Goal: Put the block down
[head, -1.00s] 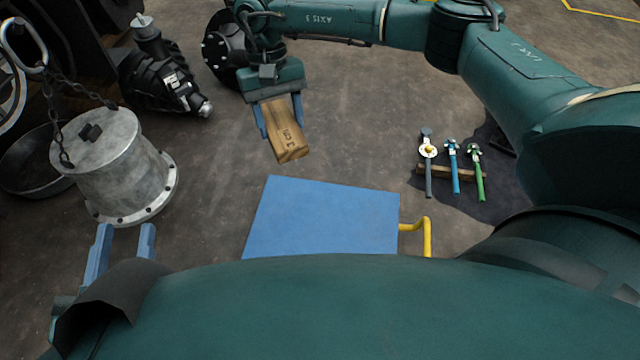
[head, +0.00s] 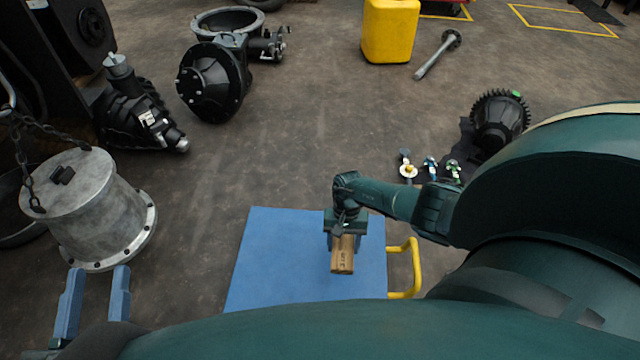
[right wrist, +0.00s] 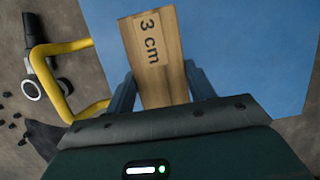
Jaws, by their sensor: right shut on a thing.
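The wooden block (head: 343,256), marked "3 cm" in the right wrist view (right wrist: 155,55), is held in my right gripper (head: 345,238). The gripper's two blue-grey fingers (right wrist: 158,92) are on either side of the block. In the head view the block is in front of the blue board (head: 270,262); I cannot tell whether it touches it. The board also fills much of the right wrist view (right wrist: 240,45). My left gripper (head: 92,295) is open and empty at the lower left, its two fingers apart, near the grey metal drum.
The grey flanged drum (head: 85,210) with a chain stands at the left. A yellow handle (head: 413,268) juts from the board's right side. Several small tools (head: 430,168) lie beyond it. Dark machine parts (head: 210,85) and a yellow container (head: 390,30) stand farther back. The middle floor is clear.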

